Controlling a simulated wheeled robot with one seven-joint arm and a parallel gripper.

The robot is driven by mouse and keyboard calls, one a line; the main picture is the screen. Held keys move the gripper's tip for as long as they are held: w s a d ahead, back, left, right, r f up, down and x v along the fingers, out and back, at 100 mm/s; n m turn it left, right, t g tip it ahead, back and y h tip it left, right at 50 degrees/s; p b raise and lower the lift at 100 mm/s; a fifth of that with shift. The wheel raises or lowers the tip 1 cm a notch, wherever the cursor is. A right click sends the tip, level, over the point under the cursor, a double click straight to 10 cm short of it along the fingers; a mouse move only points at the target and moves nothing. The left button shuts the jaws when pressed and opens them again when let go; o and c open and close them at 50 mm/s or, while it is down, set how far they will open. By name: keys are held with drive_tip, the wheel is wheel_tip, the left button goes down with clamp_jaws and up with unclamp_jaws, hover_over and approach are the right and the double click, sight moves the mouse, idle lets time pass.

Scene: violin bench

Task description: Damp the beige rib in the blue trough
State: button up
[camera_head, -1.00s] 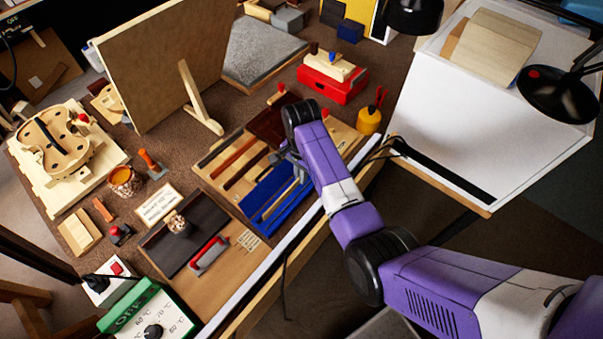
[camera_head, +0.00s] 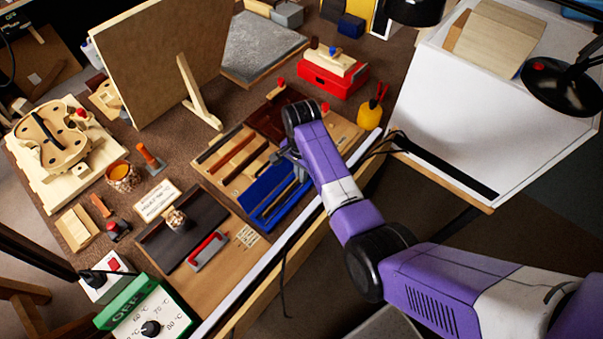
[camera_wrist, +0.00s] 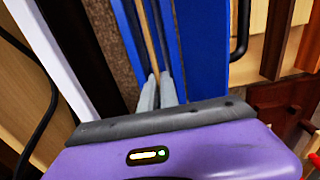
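The blue trough (camera_head: 264,187) lies near the front edge of the bench. It also shows in the wrist view (camera_wrist: 203,50), as a wide blue face beside a narrow slot. The beige rib (camera_wrist: 149,42) is a thin strip seen edge-on, running lengthwise between the trough's blue walls. My gripper (camera_wrist: 159,84) has its two grey fingers close together, one on each side of the rib's near end. In the head view my gripper (camera_head: 299,170) is over the trough's far right end and partly hidden by my arm. The rib's lower edge is hidden, and I cannot see any water.
Wooden strips (camera_head: 232,155) lie in a rack beyond the trough. A dark board (camera_head: 183,228) and a red-handled tool (camera_head: 207,250) are at the left. A yellow bottle (camera_head: 370,115) and a red box (camera_head: 332,78) stand beyond my gripper.

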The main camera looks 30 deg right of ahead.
drive_tip(key=shift+r, duration=3.9)
drive_tip(key=shift+s, duration=0.1)
